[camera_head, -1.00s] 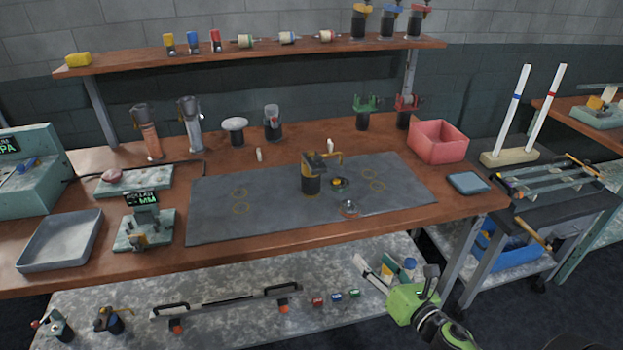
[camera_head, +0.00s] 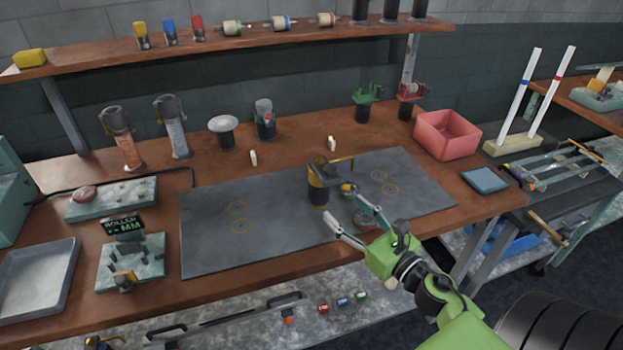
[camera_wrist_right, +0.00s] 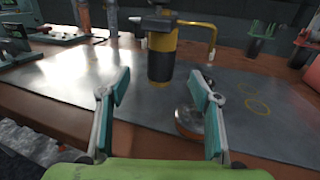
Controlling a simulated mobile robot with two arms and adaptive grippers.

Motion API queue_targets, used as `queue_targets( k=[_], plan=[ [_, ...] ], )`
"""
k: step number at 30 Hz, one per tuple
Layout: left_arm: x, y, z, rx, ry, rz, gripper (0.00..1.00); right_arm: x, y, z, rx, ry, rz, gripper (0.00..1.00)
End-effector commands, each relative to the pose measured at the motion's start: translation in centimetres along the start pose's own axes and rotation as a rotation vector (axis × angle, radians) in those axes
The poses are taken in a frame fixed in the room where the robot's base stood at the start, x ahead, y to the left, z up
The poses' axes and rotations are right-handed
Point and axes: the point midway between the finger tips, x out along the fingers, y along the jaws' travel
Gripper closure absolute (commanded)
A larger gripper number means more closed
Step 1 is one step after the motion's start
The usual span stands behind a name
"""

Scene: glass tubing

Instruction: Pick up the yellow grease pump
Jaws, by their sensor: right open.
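The yellow grease pump (camera_head: 318,187), a dark cylinder with a yellow band and a yellow spout pointing right, stands upright on the grey mat (camera_head: 215,245). It also shows in the right wrist view (camera_wrist_right: 161,62), just beyond and between my fingertips. My right gripper (camera_head: 342,204) is open and empty in front of the pump, low over the mat; its spread fingers also show in the right wrist view (camera_wrist_right: 158,86). No contact with the pump shows. My left gripper is not in view.
A small round item (camera_wrist_right: 188,121) sits on the mat close by my right finger in the wrist view. Two small white pieces stand behind the mat, one of them here (camera_head: 332,143). A red bin (camera_head: 447,150) is at the right. The mat's left half is clear.

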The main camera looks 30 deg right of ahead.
Motion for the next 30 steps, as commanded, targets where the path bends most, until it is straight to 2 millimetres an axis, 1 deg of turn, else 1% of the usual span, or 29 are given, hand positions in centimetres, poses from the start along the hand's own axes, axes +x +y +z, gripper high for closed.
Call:
queue_targets(
  k=[2,6,9,11,14,19,22,27,30],
  plan=[
    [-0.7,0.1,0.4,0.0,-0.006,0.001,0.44,1.4,0.0,0.4,-0.001,-0.002,0.001,0.42],
    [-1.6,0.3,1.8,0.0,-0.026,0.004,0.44,4.1,0.0,0.4,0.0,-0.002,0.0,0.42],
    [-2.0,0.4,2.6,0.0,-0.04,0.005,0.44,5.8,0.0,0.3,0.0,-0.002,0.001,0.42],
    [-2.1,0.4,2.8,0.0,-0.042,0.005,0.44,6.5,-0.1,0.2,0.0,-0.002,0.0,0.42],
    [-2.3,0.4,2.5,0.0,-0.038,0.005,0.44,7.4,0.0,0.1,-0.001,-0.001,0.001,0.42],
    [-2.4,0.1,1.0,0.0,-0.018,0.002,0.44,8.3,-0.1,0.0,0.0,0.0,0.0,0.42],
    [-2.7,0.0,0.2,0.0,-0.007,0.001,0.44,9.4,-0.2,-0.1,0.003,-0.001,-0.001,0.42],
    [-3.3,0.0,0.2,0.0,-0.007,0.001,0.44,11.8,-0.4,-0.4,0.002,-0.002,-0.001,0.42],
    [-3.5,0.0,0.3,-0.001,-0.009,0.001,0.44,12.7,-0.3,-0.5,0.002,-0.001,0.0,0.42]
  ],
)
